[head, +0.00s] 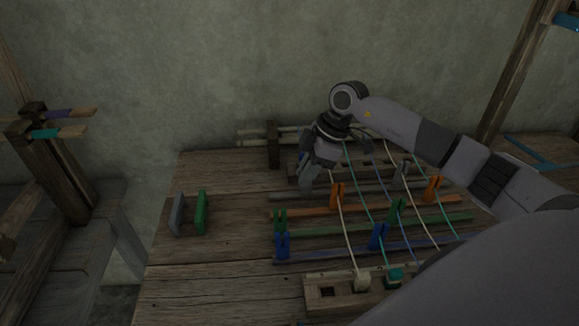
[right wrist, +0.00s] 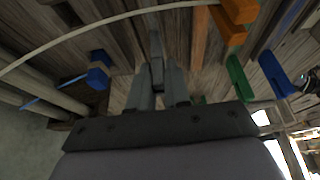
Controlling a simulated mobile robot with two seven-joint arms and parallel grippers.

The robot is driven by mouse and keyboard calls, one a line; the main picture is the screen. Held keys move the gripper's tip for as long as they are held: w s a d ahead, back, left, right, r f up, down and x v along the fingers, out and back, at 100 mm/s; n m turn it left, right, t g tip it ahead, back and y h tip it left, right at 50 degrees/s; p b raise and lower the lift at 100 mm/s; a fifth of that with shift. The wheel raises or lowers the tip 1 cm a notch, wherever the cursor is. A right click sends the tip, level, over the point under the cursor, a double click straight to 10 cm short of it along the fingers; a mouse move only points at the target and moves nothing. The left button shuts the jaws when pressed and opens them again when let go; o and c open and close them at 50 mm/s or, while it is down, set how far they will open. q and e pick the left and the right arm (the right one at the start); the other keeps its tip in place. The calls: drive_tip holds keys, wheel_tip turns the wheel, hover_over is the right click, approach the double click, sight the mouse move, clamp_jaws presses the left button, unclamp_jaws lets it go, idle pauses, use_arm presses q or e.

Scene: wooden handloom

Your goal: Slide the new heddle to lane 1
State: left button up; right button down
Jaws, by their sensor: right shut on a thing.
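My right gripper (head: 307,186) reaches down over the left end of the grey rail (head: 285,196), behind the orange rail. In the right wrist view its fingers (right wrist: 160,92) are shut on a small grey heddle (right wrist: 157,72), in line with the grey rail. The gripper mostly hides this heddle in the head view. Another grey heddle (head: 401,176) stands further right on the rail. A cream warp thread (head: 342,221) runs just right of the gripper. My left gripper is not in view.
Orange heddles (head: 337,196) (head: 433,188), green heddles (head: 280,220) (head: 397,211) and blue heddles (head: 282,246) (head: 378,236) stand on the nearer rails. Loose grey (head: 176,216) and green (head: 201,212) pieces stand on the left of the table. Several threads cross the rails to the front block (head: 325,291).

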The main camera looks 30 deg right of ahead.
drive_tip(key=c, duration=1.2)
unclamp_jaws()
drive_tip(key=shift+d, duration=0.1)
drive_tip(key=shift+o, duration=0.2)
drive_tip(key=v, duration=0.7)
